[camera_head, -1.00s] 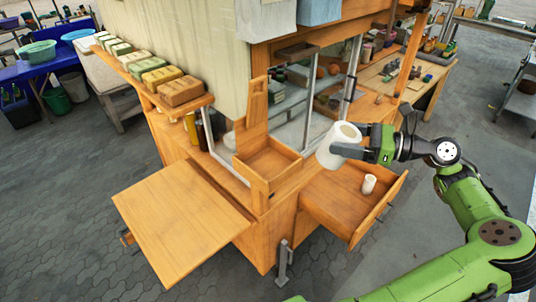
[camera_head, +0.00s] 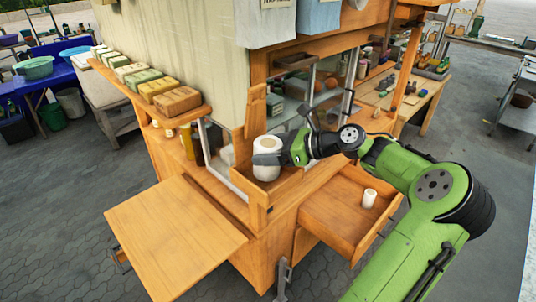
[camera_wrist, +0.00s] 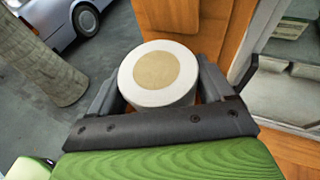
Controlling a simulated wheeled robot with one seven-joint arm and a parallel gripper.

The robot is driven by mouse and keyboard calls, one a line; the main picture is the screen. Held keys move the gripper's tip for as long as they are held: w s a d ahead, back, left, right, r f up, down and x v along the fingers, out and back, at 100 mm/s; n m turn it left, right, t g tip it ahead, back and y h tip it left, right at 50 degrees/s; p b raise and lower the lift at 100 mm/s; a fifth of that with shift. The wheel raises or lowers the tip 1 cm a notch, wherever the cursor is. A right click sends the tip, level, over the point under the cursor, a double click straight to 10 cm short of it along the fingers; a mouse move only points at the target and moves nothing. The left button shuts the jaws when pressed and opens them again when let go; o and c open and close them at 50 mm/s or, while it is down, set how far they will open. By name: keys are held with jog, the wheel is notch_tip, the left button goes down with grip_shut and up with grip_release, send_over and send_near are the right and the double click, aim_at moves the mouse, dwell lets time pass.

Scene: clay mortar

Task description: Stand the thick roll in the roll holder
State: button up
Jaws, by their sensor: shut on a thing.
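The thick white roll (camera_head: 267,160) is upright between the jaws of my gripper (camera_head: 270,158), over the wooden roll holder (camera_head: 262,190). The holder is an open box with a tall back board, on the stall's counter corner. The roll's lower part is hidden behind the holder's front wall, so I cannot tell whether it touches the holder's floor. In the wrist view the roll's round top with a tan core (camera_wrist: 157,70) shows between both fingers. A thinner white roll (camera_head: 369,198) stands in the open drawer.
The open wooden drawer (camera_head: 335,228) juts out to the right, below my arm. A fold-out wooden shelf (camera_head: 175,238) sticks out at the left. A glass window and its metal frame (camera_head: 222,165) stand close to the holder. Boxed soaps (camera_head: 176,101) line a ledge at the left.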

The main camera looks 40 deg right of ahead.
jog(key=shift+w+a+f+b, duration=0.2)
jog(key=shift+f, duration=0.2)
jog(key=shift+w+a+f+b, duration=0.15)
jog(key=shift+w+a+f, duration=0.05)
jog(key=shift+f, duration=0.15)
jog(key=shift+s+d, duration=0.25)
jog(key=shift+d, duration=0.1)
jog(key=shift+w+a+f, duration=0.1)
jog(key=shift+a+f, duration=0.1)
jog(key=o, duration=1)
jog(key=shift+d+f, duration=0.1)
jog(key=shift+r, duration=0.35)
jog(key=p+v, duration=0.1)
jog(key=v, duration=0.3)
jog(key=p+v, duration=0.1)
jog(key=v, duration=0.7)
jog(key=shift+r+p, duration=0.3)
jog(key=shift+p, duration=0.1)
